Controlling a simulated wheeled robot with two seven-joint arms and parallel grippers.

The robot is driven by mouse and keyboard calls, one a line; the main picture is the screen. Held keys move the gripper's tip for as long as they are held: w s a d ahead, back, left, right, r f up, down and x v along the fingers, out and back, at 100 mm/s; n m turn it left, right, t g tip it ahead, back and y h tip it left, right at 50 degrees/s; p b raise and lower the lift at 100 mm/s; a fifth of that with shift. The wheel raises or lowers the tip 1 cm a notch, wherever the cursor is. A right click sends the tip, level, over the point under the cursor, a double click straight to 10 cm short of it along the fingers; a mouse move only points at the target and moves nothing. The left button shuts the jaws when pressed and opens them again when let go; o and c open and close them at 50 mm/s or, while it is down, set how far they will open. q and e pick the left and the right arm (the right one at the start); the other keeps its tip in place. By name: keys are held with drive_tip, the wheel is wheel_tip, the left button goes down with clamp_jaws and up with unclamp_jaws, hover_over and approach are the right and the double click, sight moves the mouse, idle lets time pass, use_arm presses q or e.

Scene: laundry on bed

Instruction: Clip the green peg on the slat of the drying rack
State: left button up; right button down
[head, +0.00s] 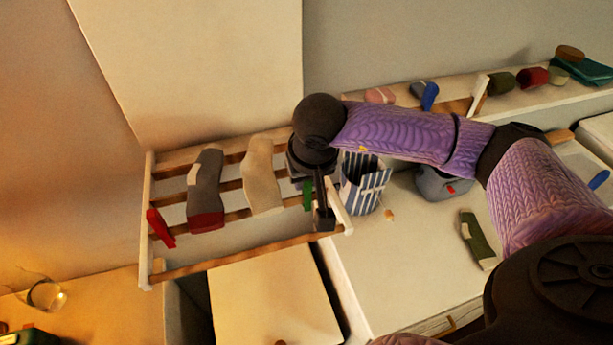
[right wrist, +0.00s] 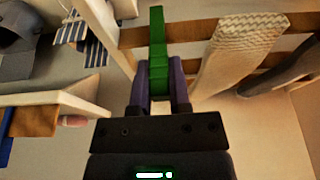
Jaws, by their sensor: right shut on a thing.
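The drying rack (head: 233,246) stands at the left, with wooden slats between white end posts. My right gripper (head: 322,222) is at the rack's right end, shut on the green peg (head: 308,195). In the right wrist view the green peg (right wrist: 158,45) stands upright between the two fingers (right wrist: 160,92) and points away from me. Its far end overlaps a brown slat (right wrist: 195,30) there. I cannot tell whether its jaws are around the slat or only in front of it. My left gripper is not in view.
A grey and red sock (head: 205,190) and a cream sock (head: 263,175) hang on the rack. A red peg (head: 160,228) is at its left end. A striped bag (head: 362,185) stands close right of the rack. A green sock (head: 477,238) lies on the pale surface.

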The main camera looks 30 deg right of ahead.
drive_tip(key=shift+f, duration=0.25)
drive_tip(key=shift+c, duration=2.4)
unclamp_jaws()
drive_tip(key=shift+r, duration=0.1)
drive_tip(key=v, duration=0.9)
drive_tip(key=shift+s+r, duration=0.2)
drive_tip(key=shift+r, duration=0.2)
